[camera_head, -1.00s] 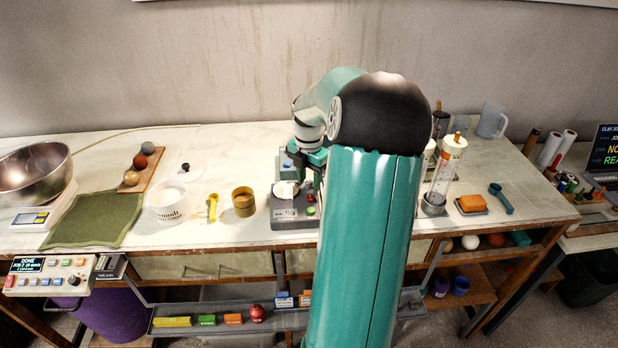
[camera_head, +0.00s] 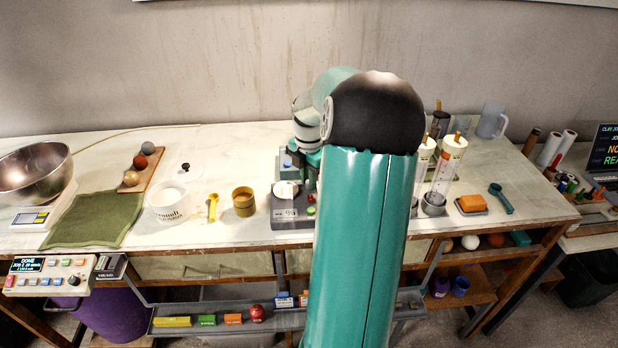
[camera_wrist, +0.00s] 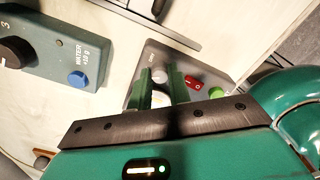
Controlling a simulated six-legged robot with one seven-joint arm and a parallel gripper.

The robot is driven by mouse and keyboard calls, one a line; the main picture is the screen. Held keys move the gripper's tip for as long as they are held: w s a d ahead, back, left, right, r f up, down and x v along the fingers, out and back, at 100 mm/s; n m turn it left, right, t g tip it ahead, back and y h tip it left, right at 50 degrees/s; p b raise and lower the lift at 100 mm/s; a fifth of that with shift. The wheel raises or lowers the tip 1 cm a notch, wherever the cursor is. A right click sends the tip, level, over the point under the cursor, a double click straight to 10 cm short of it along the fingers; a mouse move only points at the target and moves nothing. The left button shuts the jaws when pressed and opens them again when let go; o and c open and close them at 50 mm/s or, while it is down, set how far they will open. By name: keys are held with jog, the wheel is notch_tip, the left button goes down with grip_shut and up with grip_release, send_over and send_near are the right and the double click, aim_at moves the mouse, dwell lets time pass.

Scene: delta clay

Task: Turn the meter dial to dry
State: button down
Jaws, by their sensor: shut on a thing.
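The meter is a dark grey box (camera_head: 290,222) on the bench, with a white disc on top, a small display, and red and green buttons. In the wrist view its grey panel (camera_wrist: 143,60) shows a red switch and a green button. My gripper (camera_wrist: 160,80) is over this panel, its two green fingers closed on either side of a small pale grey dial (camera_wrist: 160,75). The fingers hide most of the dial's sides. I cannot read its setting or the panel markings. In the head view my arm hides the fingertips.
A blue-grey box (camera_wrist: 50,50) with a blue water button stands close by the meter. A yellow-brown cup (camera_head: 243,203) and a yellow scoop (camera_head: 213,207) are to its left. Clear cylinders (camera_head: 443,178) stand right of my arm. Bare bench lies behind the cup.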

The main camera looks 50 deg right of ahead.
jog(key=m, duration=1.2)
jog(key=shift+m, duration=0.4)
dwell(0.3)
jog(key=c, duration=1.3)
grip_release()
jog(key=shift+r, duration=0.1)
notch_tip(320, 180, up, 14)
